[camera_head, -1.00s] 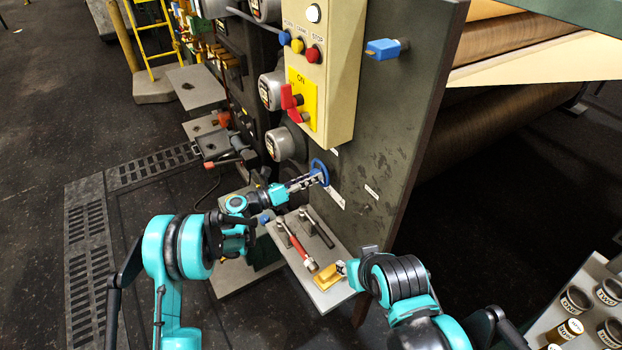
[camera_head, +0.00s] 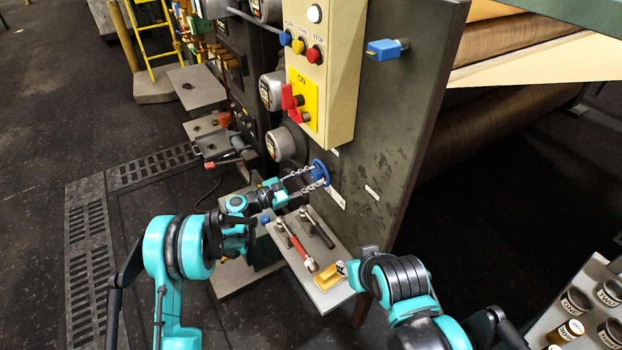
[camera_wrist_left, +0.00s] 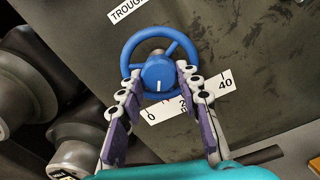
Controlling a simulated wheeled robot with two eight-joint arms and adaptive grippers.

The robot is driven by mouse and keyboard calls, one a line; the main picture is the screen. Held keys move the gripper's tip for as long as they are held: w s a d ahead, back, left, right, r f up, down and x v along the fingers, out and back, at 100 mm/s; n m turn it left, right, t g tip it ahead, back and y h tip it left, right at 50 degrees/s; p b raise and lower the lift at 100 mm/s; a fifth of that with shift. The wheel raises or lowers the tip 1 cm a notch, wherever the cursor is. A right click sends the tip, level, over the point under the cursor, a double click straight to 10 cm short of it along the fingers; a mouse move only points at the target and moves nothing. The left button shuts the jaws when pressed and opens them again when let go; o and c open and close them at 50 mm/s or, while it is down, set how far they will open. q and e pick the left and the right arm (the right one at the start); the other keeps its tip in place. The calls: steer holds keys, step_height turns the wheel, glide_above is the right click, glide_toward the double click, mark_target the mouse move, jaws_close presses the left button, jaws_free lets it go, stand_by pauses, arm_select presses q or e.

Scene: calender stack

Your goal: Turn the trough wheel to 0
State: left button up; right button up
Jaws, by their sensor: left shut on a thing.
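The blue trough wheel (camera_head: 319,173) is on the dark machine panel. In the left wrist view, the wheel (camera_wrist_left: 128,58) has a hub with a short white mark that points down the picture, toward the scale plate (camera_wrist_left: 227,83). The plate reads 0 and 40, with a figure between them partly hidden by a finger. My left gripper (camera_head: 310,178) is at the wheel, its fingers on both sides of the hub; in the wrist view the gripper (camera_wrist_left: 157,84) is shut on it. My right gripper (camera_head: 346,268) is low beside a yellow block; its fingers are too small to judge.
A small shelf (camera_head: 337,297) below the wheel carries a red-handled tool (camera_head: 300,252), a dark tool (camera_head: 318,229) and the yellow block (camera_head: 328,277). The cream control box (camera_head: 327,75) juts out above the wheel. Rolls lie behind the panel's right edge.

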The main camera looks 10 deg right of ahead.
arm_select(q)
steer(key=m, duration=0.6)
steer(key=shift+w, duration=0.1)
steer(key=m, duration=0.6)
steer(key=shift+r+m, duration=0.15)
steer(key=shift+m, duration=0.25)
steer(key=m, duration=1.2)
steer(key=shift+r, duration=0.15)
steer(key=m, duration=1.1)
steer(key=shift+s+m, duration=0.25)
steer(key=shift+m, duration=0.05)
steer(key=m, duration=0.5)
steer(key=shift+d, duration=0.1)
steer(key=m, duration=0.6)
steer(key=shift+s, duration=0.1)
